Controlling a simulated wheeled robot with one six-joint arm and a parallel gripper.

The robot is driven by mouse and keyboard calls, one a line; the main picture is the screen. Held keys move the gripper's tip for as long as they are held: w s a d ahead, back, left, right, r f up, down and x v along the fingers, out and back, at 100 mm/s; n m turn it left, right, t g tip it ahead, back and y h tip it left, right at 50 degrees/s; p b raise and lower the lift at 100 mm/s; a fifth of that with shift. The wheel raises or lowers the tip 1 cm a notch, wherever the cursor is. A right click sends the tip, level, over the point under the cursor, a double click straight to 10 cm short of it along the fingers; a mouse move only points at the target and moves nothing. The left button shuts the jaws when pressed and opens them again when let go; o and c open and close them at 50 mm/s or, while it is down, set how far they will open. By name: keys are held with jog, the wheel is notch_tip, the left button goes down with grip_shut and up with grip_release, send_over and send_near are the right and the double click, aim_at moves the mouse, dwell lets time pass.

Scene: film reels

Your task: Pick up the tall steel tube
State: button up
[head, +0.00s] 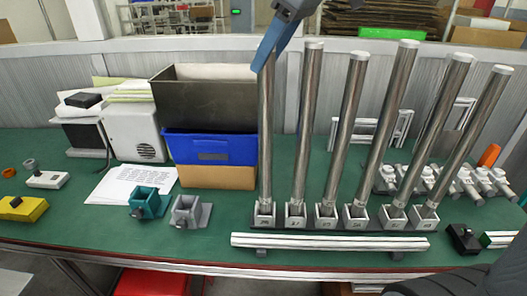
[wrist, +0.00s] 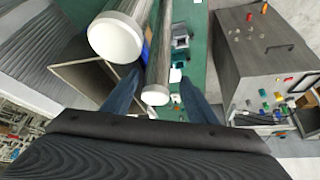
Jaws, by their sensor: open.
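Several steel tubes with white end caps stand in a row of small grey holders. The leftmost tube (head: 266,140) is upright, its top partly hidden behind my gripper (head: 263,62). In the wrist view, this tube (wrist: 158,65) lies between the two blue fingers of my gripper (wrist: 160,78), with gaps at the sides. The fingers are open, and I see no grip on the tube. A neighbouring tube (wrist: 127,28) looms larger at the upper left of the wrist view. The second tube (head: 305,130) stands just right of the first. Which tube is tallest is hard to tell.
More tubes, such as the fourth (head: 384,130), stand close on the right. A dark bin (head: 205,103) over a blue bin (head: 210,147) stands just left. A white rail (head: 330,241) lies in front of the holders. The green bench (head: 110,222) has free room at front left.

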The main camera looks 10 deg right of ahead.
jog(key=x, duration=0.1)
jog(key=p+x, duration=0.1)
jog(key=x, duration=0.1)
jog(key=p+x, duration=0.1)
jog(key=x, duration=0.1)
jog(key=shift+w+r, duration=0.15)
jog(key=shift+w, duration=0.15)
grip_shut()
